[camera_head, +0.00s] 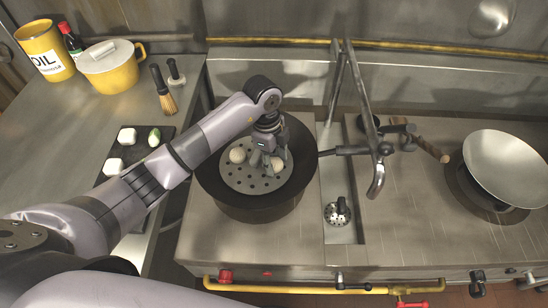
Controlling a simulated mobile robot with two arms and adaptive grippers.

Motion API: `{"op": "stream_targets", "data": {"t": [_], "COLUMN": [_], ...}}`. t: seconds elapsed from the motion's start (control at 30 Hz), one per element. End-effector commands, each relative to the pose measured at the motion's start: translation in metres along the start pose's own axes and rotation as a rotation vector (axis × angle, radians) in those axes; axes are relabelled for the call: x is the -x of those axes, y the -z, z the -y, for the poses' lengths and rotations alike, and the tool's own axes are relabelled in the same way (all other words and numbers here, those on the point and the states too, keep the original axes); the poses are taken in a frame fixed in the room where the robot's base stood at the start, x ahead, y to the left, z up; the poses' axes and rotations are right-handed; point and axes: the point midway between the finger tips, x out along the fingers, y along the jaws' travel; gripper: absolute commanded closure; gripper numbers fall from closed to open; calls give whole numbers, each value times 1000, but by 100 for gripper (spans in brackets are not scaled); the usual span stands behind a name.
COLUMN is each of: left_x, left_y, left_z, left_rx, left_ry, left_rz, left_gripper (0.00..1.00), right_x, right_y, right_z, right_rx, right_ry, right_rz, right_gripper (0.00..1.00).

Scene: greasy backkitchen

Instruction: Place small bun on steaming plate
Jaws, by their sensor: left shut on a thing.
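The steaming plate (240,181) is a round, perforated grey disc set inside a dark round pot on the counter. One small white bun (237,155) rests on its left part. My left gripper (268,157) points down over the plate, shut on another small bun (277,165). That bun is low, at or just above the plate; I cannot tell whether it touches. The gripper partly hides it. My right gripper is not in view.
A black board (107,179) at the left holds white buns (127,136) and a green-and-white item (154,137). A yellow pot (110,70) and oil tin (45,52) stand behind. A metal faucet (376,180) and wok (500,165) are to the right.

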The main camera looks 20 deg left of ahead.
Motion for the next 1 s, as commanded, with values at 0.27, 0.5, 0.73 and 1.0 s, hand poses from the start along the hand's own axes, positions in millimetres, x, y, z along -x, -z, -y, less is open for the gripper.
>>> {"op": "stream_targets", "data": {"t": [0.27,0.5,0.73,1.0], "left_x": [-3,-2,-2,7], "left_y": [0,0,0,0], "left_z": [0,0,0,1], "left_rx": [0,0,0,0], "left_ry": [0,0,0,4], "left_rz": [0,0,0,-1], "left_gripper": [79,46,41,41], "right_x": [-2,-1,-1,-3], "right_y": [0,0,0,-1], "right_z": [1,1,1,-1], "right_rx": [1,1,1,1], "right_ry": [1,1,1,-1], "right_rz": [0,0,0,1], "right_gripper": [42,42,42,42]}}
